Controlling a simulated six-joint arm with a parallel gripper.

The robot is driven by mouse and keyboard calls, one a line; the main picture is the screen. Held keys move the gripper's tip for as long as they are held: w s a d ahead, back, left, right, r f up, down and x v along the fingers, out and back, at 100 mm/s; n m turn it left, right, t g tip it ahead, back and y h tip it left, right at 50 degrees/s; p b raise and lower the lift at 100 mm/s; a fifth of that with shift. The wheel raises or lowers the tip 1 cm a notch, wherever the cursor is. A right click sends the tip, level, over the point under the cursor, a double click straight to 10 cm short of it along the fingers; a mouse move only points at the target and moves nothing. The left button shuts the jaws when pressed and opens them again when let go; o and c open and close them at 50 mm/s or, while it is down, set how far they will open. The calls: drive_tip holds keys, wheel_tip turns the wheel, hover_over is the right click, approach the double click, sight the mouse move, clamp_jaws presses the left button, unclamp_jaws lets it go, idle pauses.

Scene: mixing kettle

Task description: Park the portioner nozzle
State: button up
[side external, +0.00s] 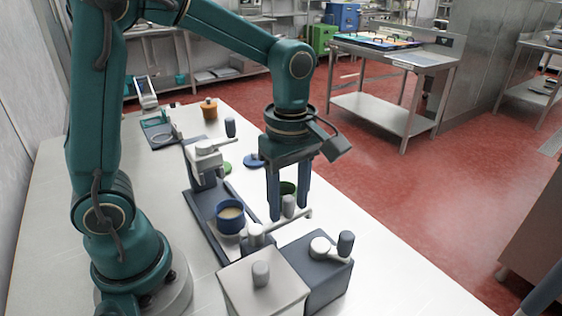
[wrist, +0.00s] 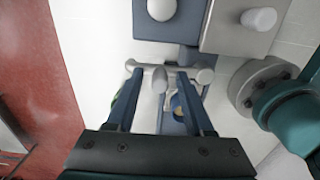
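The portioner nozzle looks like a light grey swing arm (side external: 271,226) at the front of the dark machine base, with an upright grey knob (side external: 289,205) on it. In the wrist view the arm is a pale bar (wrist: 146,67) running left to right, with the knob (wrist: 159,80) below it. My gripper (side external: 288,213) points down over the arm. Its two fingers are apart, one on each side of the knob. In the wrist view gaps show between the knob and both fingertips (wrist: 159,74).
A blue cup (side external: 230,217) with cream contents stands on the machine base, left of my gripper. A white box (side external: 262,288) and a dark box (side external: 318,280) with knobs stand in front. The right of the counter is clear.

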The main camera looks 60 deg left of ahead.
wheel_tip(320, 180, up, 14)
idle(1.4)
drive_tip(key=s+a+f+m+t, duration=0.1)
drive_tip(key=s+f+m+t, duration=0.4)
drive_tip(key=m, duration=1.3)
drive_tip(key=s+f, duration=0.3)
drive_tip(key=shift+s+a+f+t, duration=0.2)
drive_tip(key=shift+a+f+t, duration=0.05)
drive_tip(key=shift+f+t, duration=0.1)
